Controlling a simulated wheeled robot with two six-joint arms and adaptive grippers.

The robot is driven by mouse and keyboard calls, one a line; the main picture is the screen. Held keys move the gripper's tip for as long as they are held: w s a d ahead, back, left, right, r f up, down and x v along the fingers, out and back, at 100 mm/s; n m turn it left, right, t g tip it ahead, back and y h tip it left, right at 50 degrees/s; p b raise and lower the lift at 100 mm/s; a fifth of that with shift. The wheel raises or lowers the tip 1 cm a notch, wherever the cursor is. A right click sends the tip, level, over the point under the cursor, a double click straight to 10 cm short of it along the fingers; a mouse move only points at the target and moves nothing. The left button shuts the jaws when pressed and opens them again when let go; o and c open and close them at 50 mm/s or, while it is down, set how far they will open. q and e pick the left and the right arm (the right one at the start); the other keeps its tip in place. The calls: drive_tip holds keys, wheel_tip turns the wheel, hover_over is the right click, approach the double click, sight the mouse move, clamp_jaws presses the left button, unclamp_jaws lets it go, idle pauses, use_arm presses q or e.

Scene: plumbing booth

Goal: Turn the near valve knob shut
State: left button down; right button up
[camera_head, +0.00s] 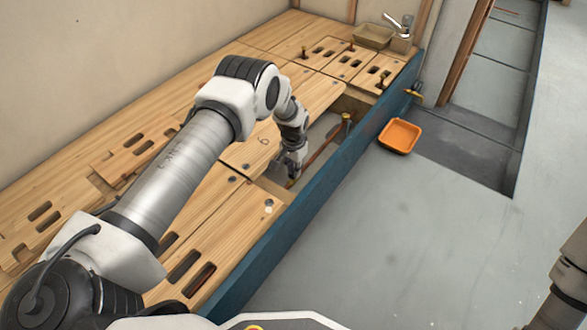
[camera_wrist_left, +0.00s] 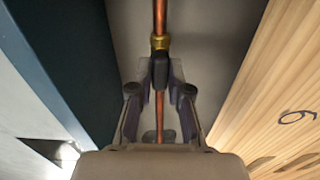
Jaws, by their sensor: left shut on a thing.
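My left gripper (camera_head: 291,172) reaches down into the open floor bay beside the blue beam. In the left wrist view its fingers (camera_wrist_left: 160,76) are closed in on the near valve knob, a small dark part just below a brass fitting (camera_wrist_left: 159,43) on the copper pipe. The fingertips hide most of the knob, so its turn angle cannot be told. The copper pipe (camera_head: 321,145) runs along the bay to a far brass fitting (camera_head: 346,118). My right gripper is out of view; only part of my right arm shows at the lower right.
Wooden panels with slots (camera_head: 190,268) lie left of the bay, one marked 6 (camera_head: 240,150). The blue beam (camera_head: 305,205) borders it on the right. An orange tray (camera_head: 398,137) sits on open grey floor. A tan basin (camera_head: 373,36) stands at the far end.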

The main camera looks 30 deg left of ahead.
use_arm(q)
drive_tip(key=m, duration=0.8)
drive_tip(key=shift+m, duration=0.3)
drive_tip(key=m, duration=0.4)
drive_tip(key=shift+m, duration=0.3)
drive_tip(key=m, duration=0.4)
drive_tip(key=shift+m, duration=0.3)
drive_tip(key=c, duration=1.1)
unclamp_jaws()
